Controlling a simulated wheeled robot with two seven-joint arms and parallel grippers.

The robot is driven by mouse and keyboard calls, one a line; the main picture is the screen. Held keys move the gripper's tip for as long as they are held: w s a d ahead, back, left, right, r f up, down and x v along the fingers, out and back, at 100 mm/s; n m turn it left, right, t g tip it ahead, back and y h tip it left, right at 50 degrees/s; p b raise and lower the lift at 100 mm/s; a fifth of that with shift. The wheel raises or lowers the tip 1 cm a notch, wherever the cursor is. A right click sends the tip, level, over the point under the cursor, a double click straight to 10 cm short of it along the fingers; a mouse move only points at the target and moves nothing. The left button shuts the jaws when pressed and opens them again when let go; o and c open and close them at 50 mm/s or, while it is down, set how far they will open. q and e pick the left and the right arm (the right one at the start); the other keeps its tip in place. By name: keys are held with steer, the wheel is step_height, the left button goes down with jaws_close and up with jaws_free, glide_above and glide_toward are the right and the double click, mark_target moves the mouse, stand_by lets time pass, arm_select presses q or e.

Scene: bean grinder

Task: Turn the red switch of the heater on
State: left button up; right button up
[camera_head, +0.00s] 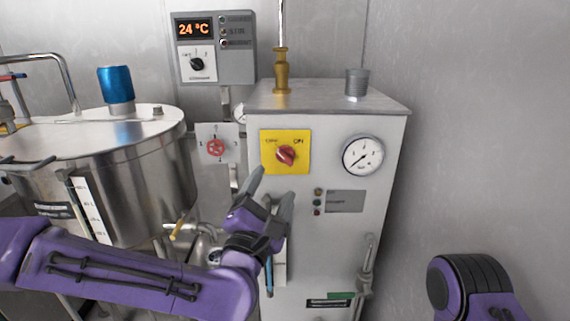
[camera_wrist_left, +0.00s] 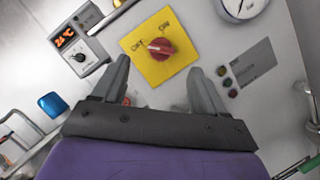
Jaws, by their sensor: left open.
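The heater (camera_head: 340,233) is a grey-white metal box in the head view. A red switch (camera_head: 287,155) sits on its yellow plate (camera_head: 270,166), between the OFF and ON labels. In the left wrist view the red switch (camera_wrist_left: 160,48) is ahead of the fingers on the yellow plate (camera_wrist_left: 150,70). My left gripper (camera_head: 272,186) is open and empty, just below the yellow plate in the head view. Its two fingers (camera_wrist_left: 160,82) show in the left wrist view, apart from the switch. My right gripper is not visible; only part of my right arm shows at lower right.
A round gauge (camera_head: 363,155) sits right of the switch. A grey control box (camera_head: 215,48) reading 24 °C hangs on the wall, above a small red valve knob (camera_head: 216,147). A steel tank (camera_head: 155,180) stands at left. A pipe handle (camera_head: 368,262) is on the heater's lower right.

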mark_target(285, 159)
arm_select(q)
steer(key=p+x, duration=0.2)
steer(key=x, duration=0.7)
steer(key=shift+f, duration=0.2)
steer(key=shift+c, duration=0.3)
steer(key=c, duration=1)
